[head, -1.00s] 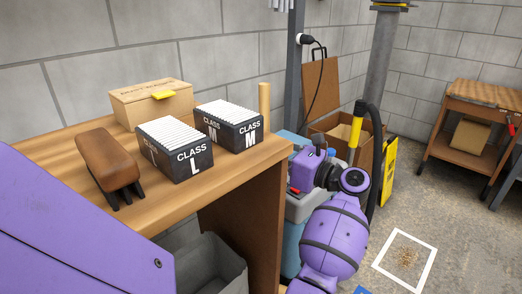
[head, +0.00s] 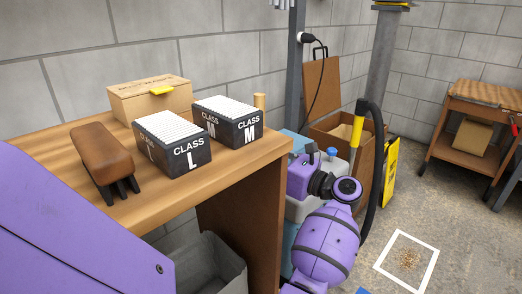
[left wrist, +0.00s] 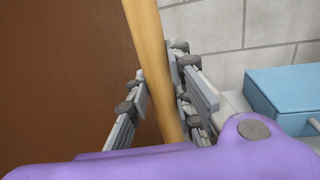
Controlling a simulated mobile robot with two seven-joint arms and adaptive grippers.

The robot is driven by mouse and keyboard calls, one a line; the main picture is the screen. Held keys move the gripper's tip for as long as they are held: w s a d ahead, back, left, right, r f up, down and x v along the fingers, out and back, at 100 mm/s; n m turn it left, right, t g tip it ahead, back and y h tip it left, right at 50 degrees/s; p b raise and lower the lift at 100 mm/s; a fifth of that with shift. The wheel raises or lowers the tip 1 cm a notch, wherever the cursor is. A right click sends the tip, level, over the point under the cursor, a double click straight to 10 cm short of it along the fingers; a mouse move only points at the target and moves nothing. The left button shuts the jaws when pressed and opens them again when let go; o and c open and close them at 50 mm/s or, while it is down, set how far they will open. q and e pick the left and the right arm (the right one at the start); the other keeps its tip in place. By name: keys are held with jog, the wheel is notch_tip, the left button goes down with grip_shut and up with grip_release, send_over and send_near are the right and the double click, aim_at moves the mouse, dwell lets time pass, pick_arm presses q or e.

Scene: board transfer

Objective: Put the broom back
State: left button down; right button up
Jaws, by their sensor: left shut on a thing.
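The broom shows only as a round wooden handle. In the head view its top end (head: 259,100) sticks up a little behind the far right part of the workbench. In the left wrist view the handle (left wrist: 148,35) runs slightly tilted between the fingers of my left gripper (left wrist: 158,68), which is shut on it beside a brown panel. The bench hides this gripper in the head view. The broom's head and lower end are hidden. My right gripper is not in view.
The workbench (head: 235,175) holds a brush (head: 100,155), a cardboard box (head: 150,98) and two card boxes. A blue container (left wrist: 280,88) stands near my left gripper, with the block wall (left wrist: 225,40) behind. Debris (head: 409,258) lies inside a white floor square.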

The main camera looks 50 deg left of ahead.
pick_arm(q)
jog(key=c, duration=2)
grip_release()
jog(key=shift+f, duration=0.15)
jog(key=o, duration=0.4)
jog(key=shift+o, duration=0.2)
jog(key=v, duration=1.2)
